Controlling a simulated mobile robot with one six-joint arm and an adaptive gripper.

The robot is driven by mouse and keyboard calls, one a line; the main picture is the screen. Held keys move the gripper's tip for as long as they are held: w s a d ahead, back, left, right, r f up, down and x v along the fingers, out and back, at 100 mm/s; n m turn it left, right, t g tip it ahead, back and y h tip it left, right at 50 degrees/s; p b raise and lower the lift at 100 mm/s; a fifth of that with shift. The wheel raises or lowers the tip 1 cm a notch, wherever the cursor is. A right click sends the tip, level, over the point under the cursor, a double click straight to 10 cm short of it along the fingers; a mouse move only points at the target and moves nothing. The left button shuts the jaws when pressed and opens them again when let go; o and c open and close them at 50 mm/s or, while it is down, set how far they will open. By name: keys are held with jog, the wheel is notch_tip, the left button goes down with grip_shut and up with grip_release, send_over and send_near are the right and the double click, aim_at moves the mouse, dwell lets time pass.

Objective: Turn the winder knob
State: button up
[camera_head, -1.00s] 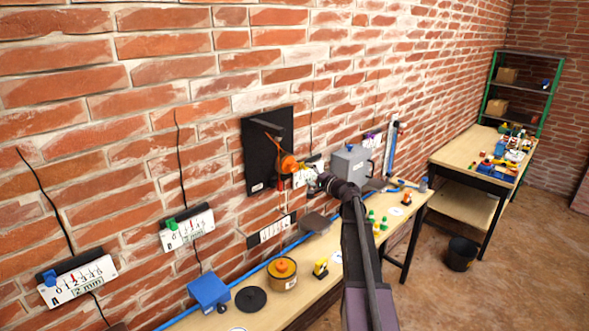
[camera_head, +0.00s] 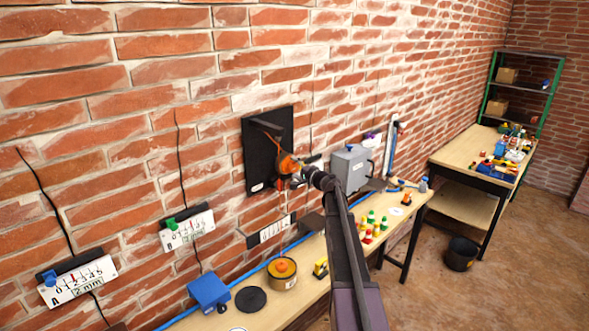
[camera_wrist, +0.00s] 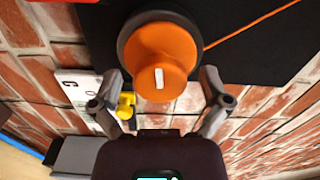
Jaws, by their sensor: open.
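The orange winder knob (camera_head: 287,163) is on a black panel (camera_head: 256,140) mounted on the brick wall. In the wrist view, the knob (camera_wrist: 165,52) is round with a white mark on its lower front and a dark disc behind it. My gripper (camera_wrist: 164,92) is open, with one finger low on each side of the knob. Both fingers look apart from it, though depth is hard to judge. In the head view my gripper (camera_head: 301,176) is at the knob's lower right and partly covers it. An orange cord (camera_wrist: 255,24) runs from the knob to the upper right.
A small yellow part (camera_wrist: 126,105) is close to the left finger in the wrist view. Below, a workbench (camera_head: 310,283) holds a blue box (camera_head: 209,291), a round tin (camera_head: 283,280) and several small coloured items.

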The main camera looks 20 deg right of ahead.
jog(key=c, duration=1.2)
jog(key=shift+o, duration=0.2)
jog(key=shift+m, duration=0.3)
jog(key=shift+m, duration=0.6)
jog(key=o, duration=1.2)
jog(key=shift+c, duration=0.2)
jog(key=v, duration=1.2)
